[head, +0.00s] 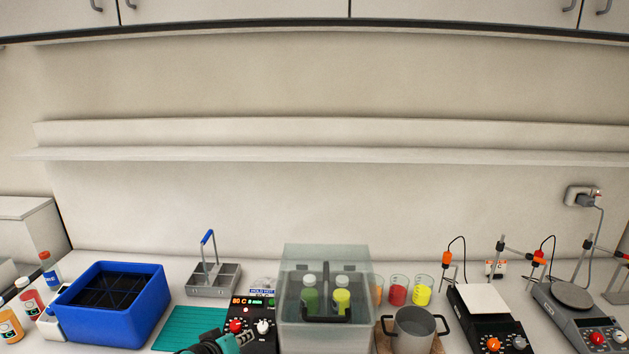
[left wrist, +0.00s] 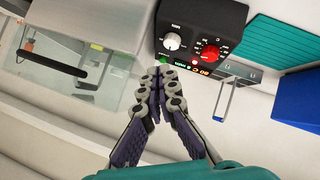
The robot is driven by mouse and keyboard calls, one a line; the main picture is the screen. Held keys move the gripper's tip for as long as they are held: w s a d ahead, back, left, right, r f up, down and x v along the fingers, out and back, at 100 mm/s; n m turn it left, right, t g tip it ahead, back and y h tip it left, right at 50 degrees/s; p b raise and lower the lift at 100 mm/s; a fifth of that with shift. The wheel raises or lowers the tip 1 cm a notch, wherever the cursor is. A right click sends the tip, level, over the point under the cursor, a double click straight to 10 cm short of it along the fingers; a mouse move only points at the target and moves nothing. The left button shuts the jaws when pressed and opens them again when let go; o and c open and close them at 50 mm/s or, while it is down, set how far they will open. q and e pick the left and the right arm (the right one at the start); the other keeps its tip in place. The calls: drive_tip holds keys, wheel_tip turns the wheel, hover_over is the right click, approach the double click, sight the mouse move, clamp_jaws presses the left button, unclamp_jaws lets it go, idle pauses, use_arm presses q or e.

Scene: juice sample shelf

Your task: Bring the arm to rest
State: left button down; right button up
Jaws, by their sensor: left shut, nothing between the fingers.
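My left gripper (left wrist: 155,95) is shut and empty in the left wrist view, its fingertips together. It hangs in front of the black control box (left wrist: 203,35) with a white knob and a red knob, and beside the clear-lidded bath (left wrist: 70,60). In the head view my left gripper (head: 222,343) shows at the bottom edge, just in front of the control box (head: 255,318). Its fingertips are hard to make out there. My right gripper is in neither view.
The bath (head: 325,255) holds green and yellow bottles under its lid. A blue crate (head: 150,300), a teal mat (head: 185,325) and a grey caddy (head: 212,282) stand left. Beakers (head: 397,290), a metal pot (head: 414,328) and hotplates (head: 488,318) stand right. The wall shelf (head: 330,153) is empty.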

use_arm(q)
drive_tip(key=s+f+m+g+y+b, duration=0.1)
drive_tip(key=s+f+g+b, duration=0.1)
drive_tip(key=s, duration=0.8)
drive_tip(key=s+a+f+m+g+y+b, duration=0.1)
drive_tip(key=s+f+m+y+b, duration=0.1)
drive_tip(key=s, duration=0.9)
wheel_tip(320, 180, down, 2)
drive_tip(key=shift+s+f+m+g+b, duration=0.15)
drive_tip(key=shift+f+m+g+b, duration=0.2)
drive_tip(key=shift+b, duration=0.2)
